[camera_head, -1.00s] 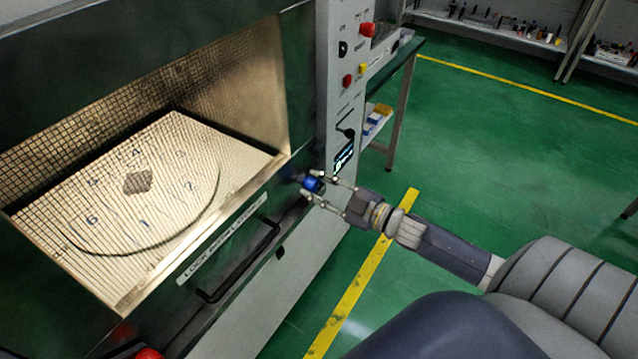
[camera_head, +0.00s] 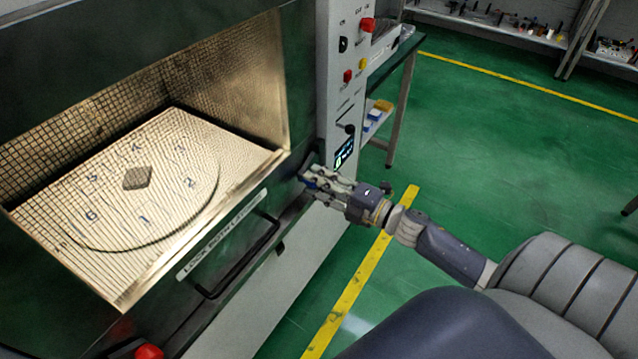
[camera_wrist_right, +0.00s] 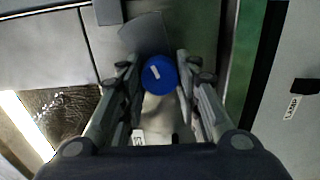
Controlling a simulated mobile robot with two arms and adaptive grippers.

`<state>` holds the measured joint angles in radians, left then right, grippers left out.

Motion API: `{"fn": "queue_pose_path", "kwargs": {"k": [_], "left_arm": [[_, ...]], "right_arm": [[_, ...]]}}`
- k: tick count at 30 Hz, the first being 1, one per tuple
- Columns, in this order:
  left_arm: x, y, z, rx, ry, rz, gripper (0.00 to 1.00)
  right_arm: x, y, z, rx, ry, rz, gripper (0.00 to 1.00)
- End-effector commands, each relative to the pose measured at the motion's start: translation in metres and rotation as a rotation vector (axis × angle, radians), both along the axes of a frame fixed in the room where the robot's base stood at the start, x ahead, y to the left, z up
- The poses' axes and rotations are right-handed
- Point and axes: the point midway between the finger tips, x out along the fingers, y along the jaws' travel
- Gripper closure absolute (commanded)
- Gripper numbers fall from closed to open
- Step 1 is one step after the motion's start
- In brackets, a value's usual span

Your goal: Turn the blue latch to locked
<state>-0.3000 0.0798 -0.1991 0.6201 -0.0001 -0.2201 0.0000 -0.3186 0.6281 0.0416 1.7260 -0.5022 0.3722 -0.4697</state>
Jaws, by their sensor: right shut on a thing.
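The blue latch (camera_wrist_right: 160,73) is a round blue knob with a short white mark, between the fingers of my right gripper in the right wrist view. In the head view it sits at the right front edge of the microwave chamber, mostly hidden by my right gripper (camera_head: 313,182). That gripper is shut on the latch, with a finger on either side of it. A grey plate shows just beyond the knob in the wrist view. My left gripper is not in view.
A black handle (camera_head: 238,262) and a white label strip (camera_head: 222,236) run along the chamber's front. A red knob (camera_head: 148,352) shows at the bottom left. A control panel (camera_head: 345,95) with buttons stands above my gripper. Green floor to the right is open.

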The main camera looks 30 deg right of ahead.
Motion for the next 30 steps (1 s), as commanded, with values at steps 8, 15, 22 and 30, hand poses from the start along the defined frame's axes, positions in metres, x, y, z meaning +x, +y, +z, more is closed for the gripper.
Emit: {"fn": "queue_pose_path", "kwargs": {"k": [8,15,22,30], "left_arm": [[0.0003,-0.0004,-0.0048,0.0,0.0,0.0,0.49],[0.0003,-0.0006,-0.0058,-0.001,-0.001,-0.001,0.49],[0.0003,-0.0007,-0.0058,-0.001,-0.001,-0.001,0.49],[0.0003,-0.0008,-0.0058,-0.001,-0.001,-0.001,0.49]], "right_arm": [[-0.0006,0.001,-0.0017,-0.123,-0.051,0.002,0.93],[-0.0008,0.0014,-0.0017,-0.164,-0.067,0.003,0.93],[-0.001,0.0016,-0.0017,-0.17,-0.069,0.003,0.93],[-0.0009,0.0015,-0.0017,-0.169,-0.069,0.003,0.51]]}}
